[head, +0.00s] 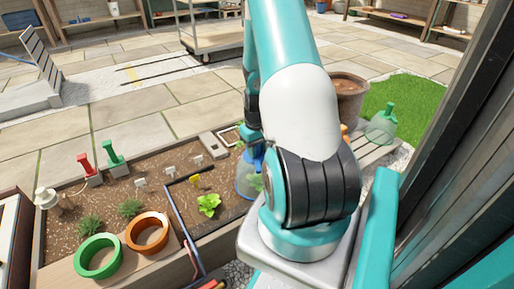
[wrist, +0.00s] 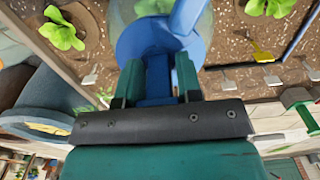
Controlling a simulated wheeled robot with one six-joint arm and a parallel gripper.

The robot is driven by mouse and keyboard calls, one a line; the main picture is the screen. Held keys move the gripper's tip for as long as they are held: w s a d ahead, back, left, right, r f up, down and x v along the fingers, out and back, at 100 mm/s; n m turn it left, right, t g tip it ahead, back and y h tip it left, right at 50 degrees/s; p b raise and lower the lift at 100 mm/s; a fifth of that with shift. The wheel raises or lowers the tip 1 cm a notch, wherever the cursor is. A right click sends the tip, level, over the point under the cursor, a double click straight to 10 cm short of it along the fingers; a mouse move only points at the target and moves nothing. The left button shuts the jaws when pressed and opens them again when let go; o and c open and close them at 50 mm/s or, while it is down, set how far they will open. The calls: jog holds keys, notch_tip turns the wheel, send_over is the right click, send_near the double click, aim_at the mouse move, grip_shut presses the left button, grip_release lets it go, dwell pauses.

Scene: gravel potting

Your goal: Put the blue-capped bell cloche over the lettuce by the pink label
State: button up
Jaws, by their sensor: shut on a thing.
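My gripper (wrist: 158,84) is shut on the blue knob of the blue-capped bell cloche (wrist: 130,42). In the head view this clear cloche (head: 245,182) is over the right part of the planting bed, partly hidden by my arm. Green leaves show through its wall; I cannot tell whether its rim touches the soil. One lettuce (head: 208,204) stands left of it, by a yellow label (head: 195,181). The wrist view shows that lettuce (wrist: 270,6) at upper right and another lettuce (wrist: 62,30) at upper left. I see no pink label in either view.
A green-capped cloche (head: 381,128) stands on a slatted surface at right, near a brown pot (head: 347,98).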

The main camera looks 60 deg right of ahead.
jog(key=shift+f, duration=0.3)
dwell(0.5)
jog(key=o, duration=0.8)
jog(key=shift+o, duration=0.2)
notch_tip(320, 180, up, 18)
jog(key=p, duration=0.8)
jog(key=shift+f, duration=0.25)
